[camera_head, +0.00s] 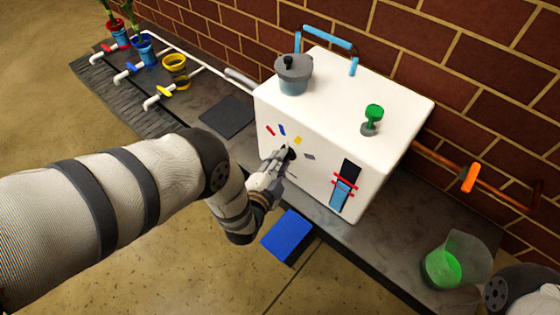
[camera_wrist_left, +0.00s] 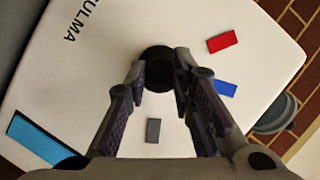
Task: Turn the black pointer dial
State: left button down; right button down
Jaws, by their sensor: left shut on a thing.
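The black dial (camera_head: 291,153) is on the front face of a white box (camera_head: 320,180). In the left wrist view the dial (camera_wrist_left: 157,56) shows as a dark round knob between my fingertips. My left gripper (camera_head: 284,157) is shut on it, with one finger on each side (camera_wrist_left: 158,78). Colored marks surround the dial: red (camera_wrist_left: 222,41), blue (camera_wrist_left: 226,89), grey (camera_wrist_left: 153,130) and yellow (camera_head: 298,140). Where the pointer aims cannot be told, as the fingers cover much of the dial. My right gripper is not in view.
A grey lidded pot (camera_head: 294,76) and a green knob (camera_head: 373,113) are on top of the box. A level gauge (camera_head: 344,186) is on its front. A blue panel (camera_head: 287,235) sits below. A beaker of green liquid (camera_head: 441,269) stands at right; taps and pots are at left.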

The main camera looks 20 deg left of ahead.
pick_arm(q)
jog(key=shift+f+m+t+y+b, duration=0.15)
jog(key=shift+m+t+y+b, duration=0.25)
jog(key=shift+m, duration=0.55)
jog(key=shift+f+m+t+y+b, duration=0.1)
jog(key=shift+m+t+y+b, duration=0.1)
jog(key=shift+m+t+b, duration=0.55)
jog(key=shift+m+g, duration=0.25)
jog(key=shift+m, duration=0.15)
jog(key=c, duration=1.4)
grip_release()
jog(key=s, duration=1.2)
jog(key=shift+d+r, duration=0.2)
jog(key=shift+r, duration=0.25)
